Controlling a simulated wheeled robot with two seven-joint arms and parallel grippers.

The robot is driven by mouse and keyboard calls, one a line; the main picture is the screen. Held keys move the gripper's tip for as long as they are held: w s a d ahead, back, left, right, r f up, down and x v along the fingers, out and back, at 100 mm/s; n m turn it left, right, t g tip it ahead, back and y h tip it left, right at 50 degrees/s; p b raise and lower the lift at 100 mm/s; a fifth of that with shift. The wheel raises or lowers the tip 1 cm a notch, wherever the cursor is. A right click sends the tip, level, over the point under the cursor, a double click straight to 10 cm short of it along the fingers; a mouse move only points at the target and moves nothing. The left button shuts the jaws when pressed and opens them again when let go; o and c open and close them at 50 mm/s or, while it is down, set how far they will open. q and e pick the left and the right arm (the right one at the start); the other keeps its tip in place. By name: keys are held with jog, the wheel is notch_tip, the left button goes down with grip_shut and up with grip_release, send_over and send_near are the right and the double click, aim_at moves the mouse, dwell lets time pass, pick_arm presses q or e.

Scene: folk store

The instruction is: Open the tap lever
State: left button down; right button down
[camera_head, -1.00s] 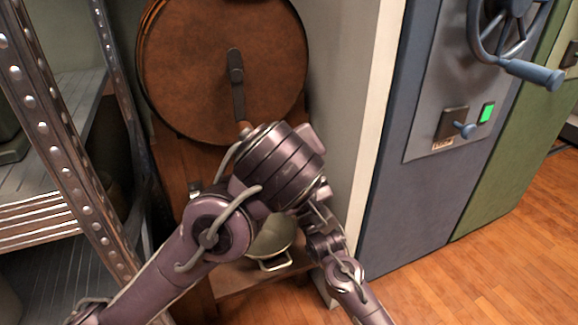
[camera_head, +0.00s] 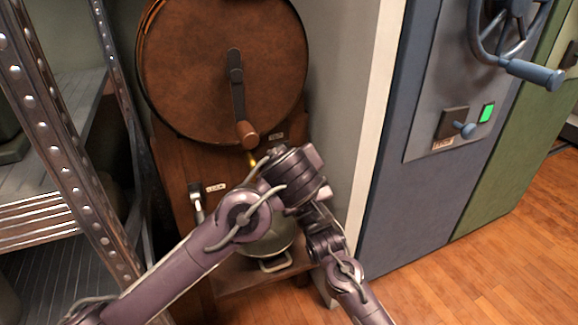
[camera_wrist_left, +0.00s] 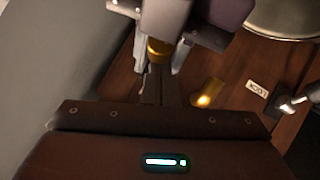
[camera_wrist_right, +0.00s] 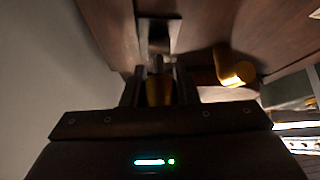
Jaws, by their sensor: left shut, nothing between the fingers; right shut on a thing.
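The wooden stand (camera_head: 180,165) holds a round brown drum (camera_head: 195,70) with a crank handle; a bit of brass tap (camera_head: 252,160) shows under the crank grip. My left arm's wrist hides most of the tap in the head view. In the right wrist view my right gripper (camera_wrist_right: 160,88) is shut on a brass piece, seemingly the tap lever (camera_wrist_right: 159,92). A rounded brass piece (camera_wrist_right: 236,74), seemingly the spout, is beside it, and also shows in the left wrist view (camera_wrist_left: 208,92). My left gripper (camera_wrist_left: 160,82) is shut and empty, close below the right gripper.
A pot (camera_head: 272,243) stands low on the stand beneath my arms. A small metal lever (camera_head: 196,200) with a label (camera_wrist_left: 257,88) is on the stand's left. A metal shelf rack (camera_head: 60,130) is at left, and a pale wall and blue cabinet (camera_head: 420,190) are at right.

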pick_arm(q)
jog(key=shift+d+f, duration=0.1)
jog(key=shift+f, duration=0.55)
pick_arm(e)
jog(key=shift+s+a+r, duration=0.1)
jog(key=shift+a+r, duration=0.05)
jog(key=shift+r, duration=0.05)
pick_arm(q)
jog(key=shift+f, duration=0.1)
pick_arm(e)
jog(key=c, duration=1.5)
grip_release()
jog(key=o, duration=0.3)
jog(key=shift+f, duration=0.15)
pick_arm(q)
jog(key=shift+d, duration=0.1)
pick_arm(e)
jog(key=shift+o, duration=0.4)
jog(key=shift+d+f, duration=0.1)
jog(key=shift+d, duration=0.1)
